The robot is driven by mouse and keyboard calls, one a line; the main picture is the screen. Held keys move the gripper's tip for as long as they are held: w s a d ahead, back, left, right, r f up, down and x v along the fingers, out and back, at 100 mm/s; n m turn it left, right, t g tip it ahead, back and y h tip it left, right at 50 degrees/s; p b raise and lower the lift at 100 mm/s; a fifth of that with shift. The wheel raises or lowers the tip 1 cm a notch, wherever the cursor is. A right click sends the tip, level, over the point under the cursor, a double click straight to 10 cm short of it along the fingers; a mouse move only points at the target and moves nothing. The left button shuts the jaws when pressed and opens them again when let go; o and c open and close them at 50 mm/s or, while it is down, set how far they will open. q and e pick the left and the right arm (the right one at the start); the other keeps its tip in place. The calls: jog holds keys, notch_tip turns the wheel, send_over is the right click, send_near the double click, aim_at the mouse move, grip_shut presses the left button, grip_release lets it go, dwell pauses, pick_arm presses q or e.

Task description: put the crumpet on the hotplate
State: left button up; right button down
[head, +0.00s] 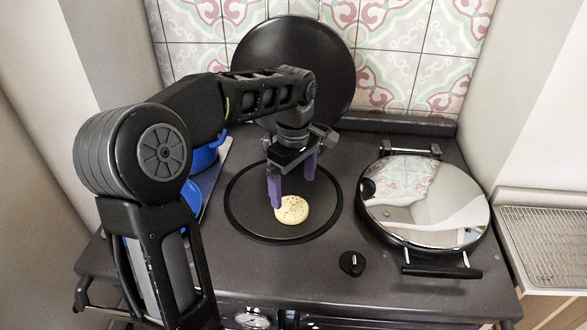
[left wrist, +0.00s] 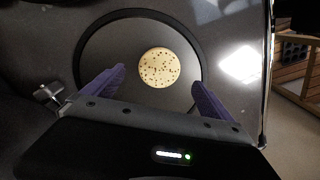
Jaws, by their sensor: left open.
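The crumpet (head: 292,210) is a pale round disc with brown specks. It lies flat on the dark round hotplate (head: 255,225), near the front of the plate in the head view. My left gripper (head: 292,188) is open above the hotplate, with its purple fingers pointing down just behind the crumpet. In the left wrist view the crumpet (left wrist: 159,68) lies on the hotplate (left wrist: 110,50), beyond the two spread fingertips (left wrist: 160,80), with nothing held between them. My right gripper is not in view.
A mirror-like round lid (head: 425,205) with a black handle covers the right side of the stove. A raised black lid (head: 300,50) stands behind the hotplate. Blue cookware (head: 205,155) sits to the left, partly behind my arm. A black knob (head: 352,263) is in front.

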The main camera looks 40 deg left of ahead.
pick_arm(q)
notch_tip(320, 180, up, 5)
jog(key=shift+r, duration=0.15)
